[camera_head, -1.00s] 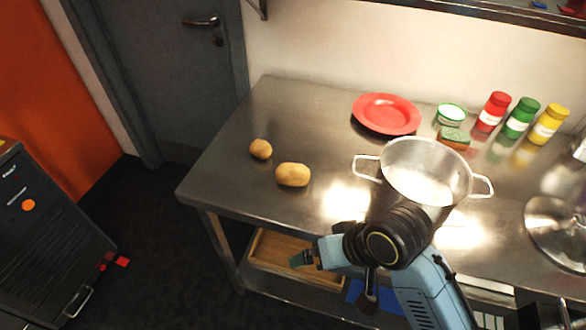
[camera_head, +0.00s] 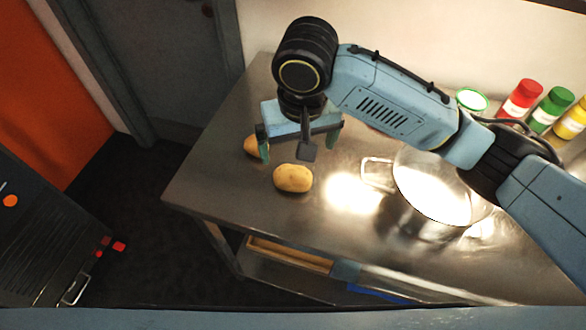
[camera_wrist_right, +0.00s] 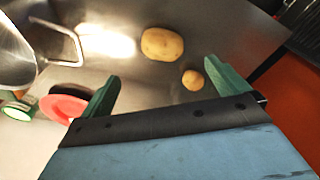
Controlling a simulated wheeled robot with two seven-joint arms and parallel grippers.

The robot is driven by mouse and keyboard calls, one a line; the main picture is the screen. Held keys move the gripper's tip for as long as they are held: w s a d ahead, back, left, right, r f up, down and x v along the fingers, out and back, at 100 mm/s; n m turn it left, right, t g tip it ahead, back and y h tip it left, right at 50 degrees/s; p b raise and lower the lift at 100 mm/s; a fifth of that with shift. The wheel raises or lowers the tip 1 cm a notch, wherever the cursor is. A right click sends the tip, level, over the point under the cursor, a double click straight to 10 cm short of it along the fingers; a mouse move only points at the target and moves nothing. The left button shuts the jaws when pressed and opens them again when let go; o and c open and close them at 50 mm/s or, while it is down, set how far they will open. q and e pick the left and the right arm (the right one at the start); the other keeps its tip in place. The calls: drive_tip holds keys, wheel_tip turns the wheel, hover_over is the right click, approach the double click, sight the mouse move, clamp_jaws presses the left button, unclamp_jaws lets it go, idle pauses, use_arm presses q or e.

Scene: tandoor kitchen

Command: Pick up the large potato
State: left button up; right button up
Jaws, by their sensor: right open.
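The large potato (camera_head: 293,178) lies on the steel table, pale yellow-brown and oval. It also shows in the right wrist view (camera_wrist_right: 162,44), beyond the fingertips. My right gripper (camera_head: 298,150) is open and empty, above the table just behind the large potato. Its green fingers are spread wide in the right wrist view (camera_wrist_right: 158,85). My left gripper does not show.
The steel table (camera_head: 235,195) has bare room around the potatoes. A steel pot (camera_head: 408,206) with handles stands to the right. Red, green and yellow bottles (camera_head: 521,99) stand at the back right. A red plate (camera_wrist_right: 64,108) and a green-rimmed bowl (camera_head: 471,100) are behind my arm.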

sight(293, 172)
drive_tip(key=f, duration=0.6)
drive_tip(key=shift+w+a+f+b, duration=0.15)
drive_tip(key=shift+w+b, duration=0.1)
drive_tip(key=shift+b, duration=0.15)
drive_tip(key=f, duration=0.3)
drive_tip(key=w+f, duration=0.1)
drive_tip(key=f, duration=0.1)
drive_tip(key=shift+w+a+f+b, duration=0.1)
drive_tip(key=shift+a+f+b, duration=0.1)
drive_tip(key=shift+a+b, duration=0.15)
drive_tip(key=shift+f, duration=0.35)
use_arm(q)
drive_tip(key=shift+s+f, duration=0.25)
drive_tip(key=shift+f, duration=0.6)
